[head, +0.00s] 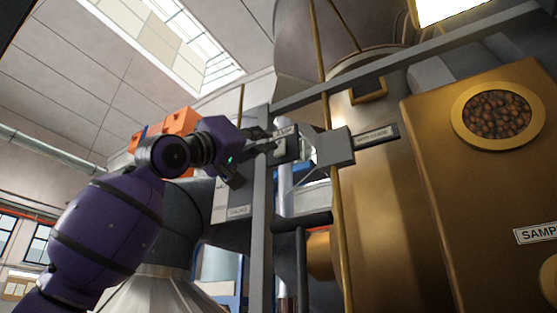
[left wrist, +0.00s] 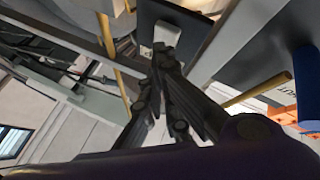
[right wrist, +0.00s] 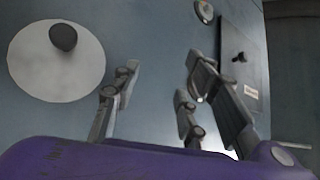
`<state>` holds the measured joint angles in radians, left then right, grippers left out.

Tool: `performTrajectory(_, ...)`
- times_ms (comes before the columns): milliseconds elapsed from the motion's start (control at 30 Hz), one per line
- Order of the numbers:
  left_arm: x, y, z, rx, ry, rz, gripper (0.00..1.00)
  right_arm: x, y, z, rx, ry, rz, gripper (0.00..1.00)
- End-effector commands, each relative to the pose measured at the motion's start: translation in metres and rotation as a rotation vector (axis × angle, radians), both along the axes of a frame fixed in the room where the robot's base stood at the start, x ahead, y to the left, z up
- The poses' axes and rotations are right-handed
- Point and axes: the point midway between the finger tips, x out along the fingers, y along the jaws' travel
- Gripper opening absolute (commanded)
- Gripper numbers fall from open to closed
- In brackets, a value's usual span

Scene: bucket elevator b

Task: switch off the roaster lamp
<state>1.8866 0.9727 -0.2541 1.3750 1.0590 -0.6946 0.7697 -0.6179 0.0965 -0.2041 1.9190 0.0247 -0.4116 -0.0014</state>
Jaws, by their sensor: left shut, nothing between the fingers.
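My left gripper (head: 268,140) is shut and empty, its fingertips at a small dark switch box (head: 291,150) with a small label on the grey post. In the left wrist view the shut fingertips (left wrist: 163,55) overlap the lower edge of a pale switch piece (left wrist: 167,32) on a dark plate (left wrist: 150,14). I cannot tell whether they touch it. A bright lamp panel (head: 450,8) glows at the top right of the head view. My right gripper (right wrist: 162,62) is open and empty before a grey-blue surface; it is out of the head view.
A brass roaster panel with a bean window (head: 498,113) stands at the right. A grey post (head: 259,230) and a thin brass rod (head: 341,230) run beside the switch box. In the right wrist view there are a white disc with a dark knob (right wrist: 63,38) and a labelled plate (right wrist: 240,60).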

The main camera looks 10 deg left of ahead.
Motion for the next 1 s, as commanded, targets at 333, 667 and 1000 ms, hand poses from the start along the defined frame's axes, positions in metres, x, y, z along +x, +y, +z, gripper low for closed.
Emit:
performTrajectory(333,0.0047,-0.0016,-0.0011,0.000,0.000,0.000,0.00,0.0000,0.0000,0.0000,0.000,0.000,0.000,0.40)
performTrajectory(667,0.0065,-0.0023,-0.0014,0.000,0.001,0.001,0.00,0.0000,0.0001,0.0000,0.000,0.000,0.000,0.40)
performTrajectory(1000,0.0104,-0.0034,-0.0020,0.000,0.001,0.001,0.00,-0.0001,0.0001,-0.0001,0.000,0.000,0.000,0.40)
